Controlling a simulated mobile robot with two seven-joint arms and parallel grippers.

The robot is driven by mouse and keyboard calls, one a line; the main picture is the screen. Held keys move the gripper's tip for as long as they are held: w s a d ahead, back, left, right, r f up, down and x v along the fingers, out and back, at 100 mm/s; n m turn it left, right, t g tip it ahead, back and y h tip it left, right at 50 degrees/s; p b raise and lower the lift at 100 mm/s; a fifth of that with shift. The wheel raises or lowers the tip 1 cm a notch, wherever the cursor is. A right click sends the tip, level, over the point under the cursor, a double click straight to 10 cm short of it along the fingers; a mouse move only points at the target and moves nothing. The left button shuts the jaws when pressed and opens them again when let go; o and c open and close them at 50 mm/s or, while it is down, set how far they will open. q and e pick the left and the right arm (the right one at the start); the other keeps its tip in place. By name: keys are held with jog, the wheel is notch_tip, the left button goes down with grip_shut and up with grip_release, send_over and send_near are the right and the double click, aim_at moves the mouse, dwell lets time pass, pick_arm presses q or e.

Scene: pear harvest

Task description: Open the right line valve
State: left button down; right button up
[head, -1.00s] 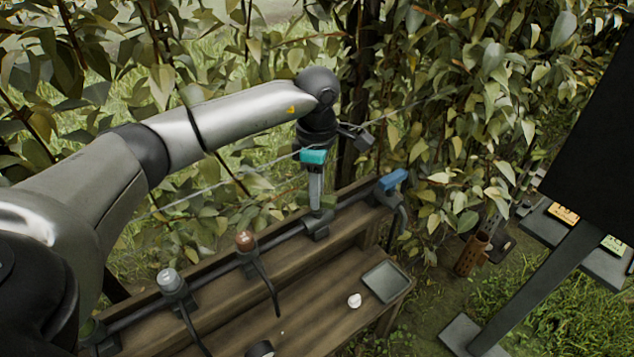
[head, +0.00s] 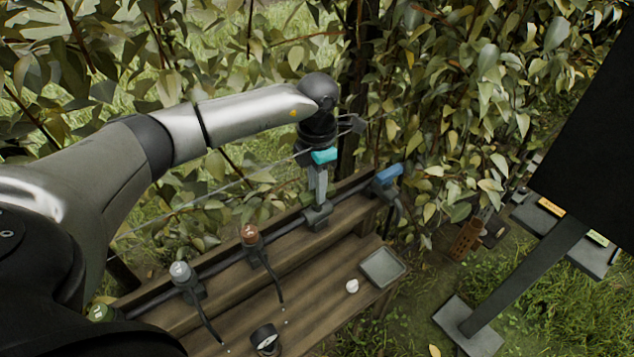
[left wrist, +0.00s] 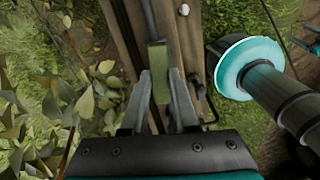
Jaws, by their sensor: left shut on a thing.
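A dark pipe (head: 219,259) runs along the back of a wooden bench, with several capped valves on it. My left gripper (head: 318,203) points down onto the valve between the brown-capped valve (head: 250,235) and the blue one (head: 388,175). In the left wrist view, its two fingers are shut on a small green handle (left wrist: 157,62), one finger on each side. The fingers hide most of this handle in the head view. The blue valve sits at the pipe's right end, apart from the gripper.
A white-capped valve (head: 181,271) and a green-capped one (head: 101,313) stand farther left. Leafy branches hang close behind. A dark panel (head: 590,130) stands right.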

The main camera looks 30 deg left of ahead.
dwell(0.3)
pick_arm(q)
jog(key=c, duration=0.7)
grip_release()
notch_tip(320, 180, up, 8)
jog(key=p, duration=0.6)
